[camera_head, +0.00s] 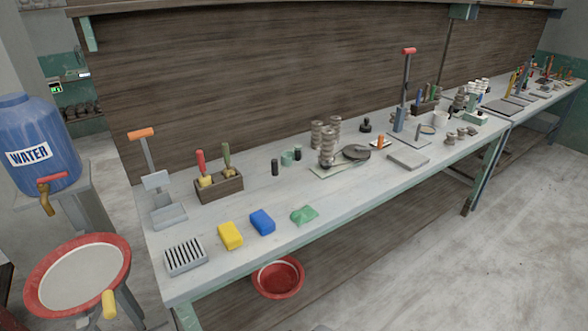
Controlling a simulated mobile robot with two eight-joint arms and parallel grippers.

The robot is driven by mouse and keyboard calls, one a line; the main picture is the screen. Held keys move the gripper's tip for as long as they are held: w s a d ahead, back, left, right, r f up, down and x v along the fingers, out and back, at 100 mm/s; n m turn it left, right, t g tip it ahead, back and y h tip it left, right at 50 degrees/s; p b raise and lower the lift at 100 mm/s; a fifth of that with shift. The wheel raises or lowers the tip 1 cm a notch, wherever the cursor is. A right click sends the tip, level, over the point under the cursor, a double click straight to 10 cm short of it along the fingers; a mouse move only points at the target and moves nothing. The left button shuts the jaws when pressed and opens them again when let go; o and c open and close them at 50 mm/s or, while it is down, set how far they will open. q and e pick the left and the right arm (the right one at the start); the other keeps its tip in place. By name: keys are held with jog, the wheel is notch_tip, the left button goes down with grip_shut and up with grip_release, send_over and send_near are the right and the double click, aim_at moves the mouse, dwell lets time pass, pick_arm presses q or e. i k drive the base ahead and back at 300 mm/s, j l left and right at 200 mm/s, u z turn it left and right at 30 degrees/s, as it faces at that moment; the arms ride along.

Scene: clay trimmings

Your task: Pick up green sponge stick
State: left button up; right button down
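A stick with a green handle (226,153) and a yellow sponge lower end stands upright in a dark wooden holder (220,190) near the left end of the long table. A similar stick with a red handle (200,163) stands beside it on the left, in the same holder. The holder hides the lowest part of both sticks. A green cloth-like piece (304,215) lies apart on the table, nearer the front edge. Neither of my grippers shows in the head view.
A yellow block (230,236), a blue block (262,222) and a slotted grey tray (185,255) lie in front of the holder. An orange-handled tool (148,155) stands to its left. A blue water barrel (38,145) and red basin (78,275) stand left of the table.

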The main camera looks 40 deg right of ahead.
aim_at(229, 172)
jog(key=i+z, duration=0.15)
jog(key=z, duration=0.2)
jog(key=i+j+z, duration=0.1)
jog(key=z, duration=0.3)
jog(key=i+j+z, duration=0.15)
jog(key=z, duration=0.2)
jog(key=i+j, duration=0.3)
jog(key=j, duration=0.15)
